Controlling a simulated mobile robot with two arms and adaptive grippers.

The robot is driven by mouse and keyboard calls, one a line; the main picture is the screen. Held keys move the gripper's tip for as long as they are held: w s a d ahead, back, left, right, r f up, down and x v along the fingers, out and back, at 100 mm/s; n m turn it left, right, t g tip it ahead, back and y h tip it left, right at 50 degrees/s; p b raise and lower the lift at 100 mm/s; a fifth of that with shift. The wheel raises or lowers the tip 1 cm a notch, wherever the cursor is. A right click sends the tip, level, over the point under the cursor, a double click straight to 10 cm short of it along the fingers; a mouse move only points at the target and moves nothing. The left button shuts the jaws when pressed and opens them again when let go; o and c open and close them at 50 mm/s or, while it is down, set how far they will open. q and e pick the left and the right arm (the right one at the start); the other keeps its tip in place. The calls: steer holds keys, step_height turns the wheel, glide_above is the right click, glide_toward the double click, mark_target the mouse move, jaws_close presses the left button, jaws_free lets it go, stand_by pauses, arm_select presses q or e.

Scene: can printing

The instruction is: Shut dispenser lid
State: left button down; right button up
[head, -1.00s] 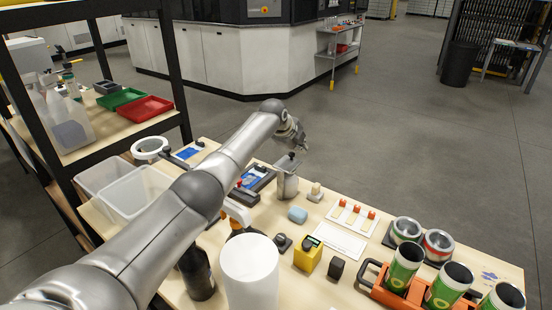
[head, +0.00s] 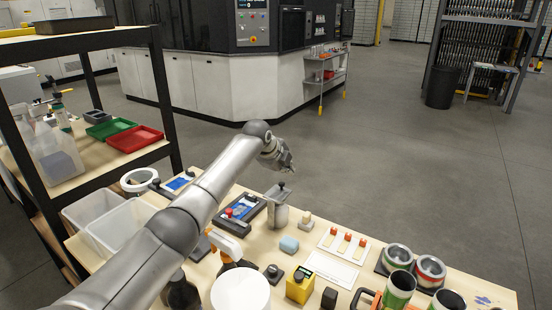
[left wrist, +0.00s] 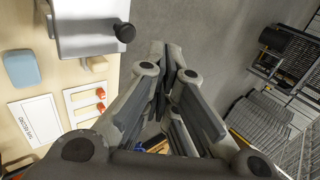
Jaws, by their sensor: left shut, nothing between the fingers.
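The dispenser (head: 276,213) is a grey metal box standing near the far edge of the wooden table. Its metal lid (head: 276,194) with a black knob lies across the top; I cannot tell whether it is fully seated. In the left wrist view the lid (left wrist: 84,30) shows at upper left, its black knob at the right edge. My left gripper (head: 288,168) is shut and empty, just beyond and above the dispenser in the head view, apart from it. In the left wrist view its fingers (left wrist: 172,65) are together, right of the knob. My right gripper is not in view.
A blue block (head: 289,244), a small wooden stamp (head: 305,218) and a white tray with red-topped pieces (head: 343,243) lie right of the dispenser. Open floor lies beyond the table edge.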

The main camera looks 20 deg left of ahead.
arm_select(q)
steer(key=v, duration=0.9)
